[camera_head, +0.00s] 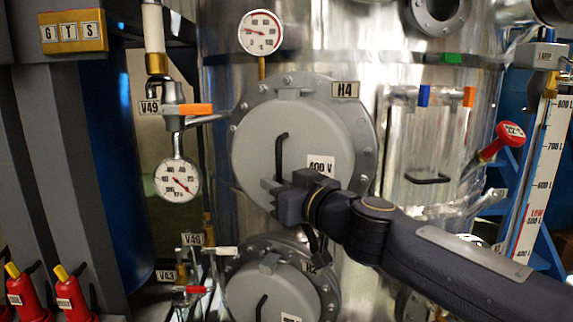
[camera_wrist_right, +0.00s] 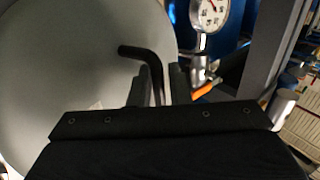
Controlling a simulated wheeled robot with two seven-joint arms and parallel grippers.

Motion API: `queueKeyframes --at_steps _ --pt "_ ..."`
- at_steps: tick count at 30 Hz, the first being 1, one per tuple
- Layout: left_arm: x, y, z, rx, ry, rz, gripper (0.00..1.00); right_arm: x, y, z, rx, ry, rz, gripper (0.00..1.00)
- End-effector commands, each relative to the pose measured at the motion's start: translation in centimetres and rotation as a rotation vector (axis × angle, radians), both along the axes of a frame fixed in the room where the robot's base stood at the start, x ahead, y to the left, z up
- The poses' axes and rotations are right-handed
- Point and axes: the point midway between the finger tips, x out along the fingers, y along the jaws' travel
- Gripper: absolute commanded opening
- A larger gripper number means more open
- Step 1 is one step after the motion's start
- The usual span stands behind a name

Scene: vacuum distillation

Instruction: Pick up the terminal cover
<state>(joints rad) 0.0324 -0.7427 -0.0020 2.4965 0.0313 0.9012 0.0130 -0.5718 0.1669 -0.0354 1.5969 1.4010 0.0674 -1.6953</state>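The terminal cover (camera_head: 310,130) looks to be the large round grey lid marked 400 V, seated inside the bolted ring tagged H4 on the steel vessel. It also fills the left of the right wrist view (camera_wrist_right: 70,60). Its bent black handle (camera_head: 281,155) stands out from its left half. My right gripper (camera_head: 273,196) is at the lower end of this handle. In the right wrist view its fingers (camera_wrist_right: 163,85) are close together with the handle (camera_wrist_right: 140,53) between them, and look shut on it. The palm hides part of the cover there. My left gripper is not in view.
A second grey lid (camera_head: 275,292) tagged H2 sits just below. A pressure gauge (camera_head: 177,180) and an orange-handled valve (camera_head: 188,109) are left of the cover. A rectangular panel (camera_head: 430,150) and a red valve knob (camera_head: 508,136) are to the right. Red extinguishers (camera_head: 70,295) stand at lower left.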

Motion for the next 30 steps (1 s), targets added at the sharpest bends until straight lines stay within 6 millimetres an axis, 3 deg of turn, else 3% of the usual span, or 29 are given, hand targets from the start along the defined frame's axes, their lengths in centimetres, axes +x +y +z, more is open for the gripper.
queueKeyframes --at_steps 4,8,22,30 --pt "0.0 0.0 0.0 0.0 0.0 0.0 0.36 0.0 -0.1 0.0 0.0 0.0 -0.001 0.15" --pt "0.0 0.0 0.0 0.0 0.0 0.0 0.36 0.0 -0.1 0.0 0.0 0.0 -0.001 0.0" --pt "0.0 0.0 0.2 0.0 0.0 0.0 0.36 -0.1 -0.1 0.3 0.0 -0.002 -0.001 0.0" --pt "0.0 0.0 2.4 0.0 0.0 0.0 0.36 0.0 -0.1 2.8 -0.001 -0.005 -0.001 0.0"
